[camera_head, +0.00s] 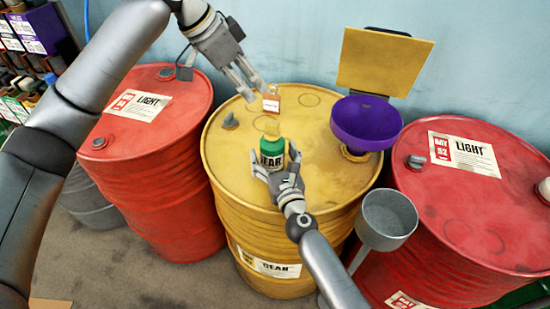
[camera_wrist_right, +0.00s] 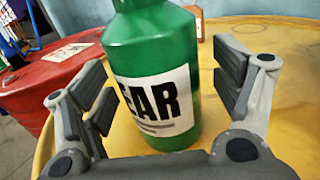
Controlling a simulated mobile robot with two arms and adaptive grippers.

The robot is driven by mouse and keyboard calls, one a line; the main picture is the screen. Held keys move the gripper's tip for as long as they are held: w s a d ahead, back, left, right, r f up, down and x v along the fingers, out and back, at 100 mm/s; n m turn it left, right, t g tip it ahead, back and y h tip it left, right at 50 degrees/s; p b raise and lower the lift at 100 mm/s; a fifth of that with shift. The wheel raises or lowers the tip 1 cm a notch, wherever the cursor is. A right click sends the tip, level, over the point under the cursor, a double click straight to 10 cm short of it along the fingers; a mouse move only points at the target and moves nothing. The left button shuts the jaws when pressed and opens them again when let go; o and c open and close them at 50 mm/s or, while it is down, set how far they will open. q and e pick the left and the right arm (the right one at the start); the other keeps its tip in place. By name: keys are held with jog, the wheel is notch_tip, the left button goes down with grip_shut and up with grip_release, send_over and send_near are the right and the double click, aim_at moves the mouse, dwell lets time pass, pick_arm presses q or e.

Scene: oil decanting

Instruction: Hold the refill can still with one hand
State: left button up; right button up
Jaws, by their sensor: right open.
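The refill can (camera_head: 271,153) is green with a white GEAR label and a yellowish top, and stands upright on the yellow drum (camera_head: 315,107). In the right wrist view the can (camera_wrist_right: 155,75) fills the middle, its top cut off. My right gripper (camera_head: 275,164) is open, with one finger on either side of the can. My left gripper (camera_head: 251,87) is open and empty above the drum, behind the can.
A small orange-brown container (camera_head: 271,103) with a white label stands behind the can. A purple funnel (camera_head: 366,122) with a yellow panel (camera_head: 384,62) sits at the drum's right. A grey funnel (camera_head: 388,215) is in front. Red drums (camera_head: 150,185) (camera_head: 470,220) flank the yellow one.

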aim_at(272, 123)
jog(key=c, duration=1.3)
jog(key=shift+c, duration=0.2)
pick_arm(q)
jog(key=o, duration=0.4)
jog(key=shift+f, duration=0.1)
jog(key=shift+o, duration=0.5)
jog(key=shift+s+d+f+n+y, duration=0.25)
jog(key=shift+d+f+n+y, duration=0.2)
jog(key=shift+n, duration=0.35)
jog(key=w+d+f+n+y, duration=0.1)
jog(key=f+n, duration=0.1)
jog(key=f, duration=0.2)
jog(key=w+d+f+n+t+y, duration=0.1)
jog(key=f+n, duration=0.2)
jog(key=f, duration=0.2)
jog(key=w+d+f+n+y, duration=0.1)
jog(key=d+f+n, duration=0.1)
jog(key=f, duration=0.2)
jog(key=shift+f+t, duration=0.15)
jog(key=shift+t, duration=0.15)
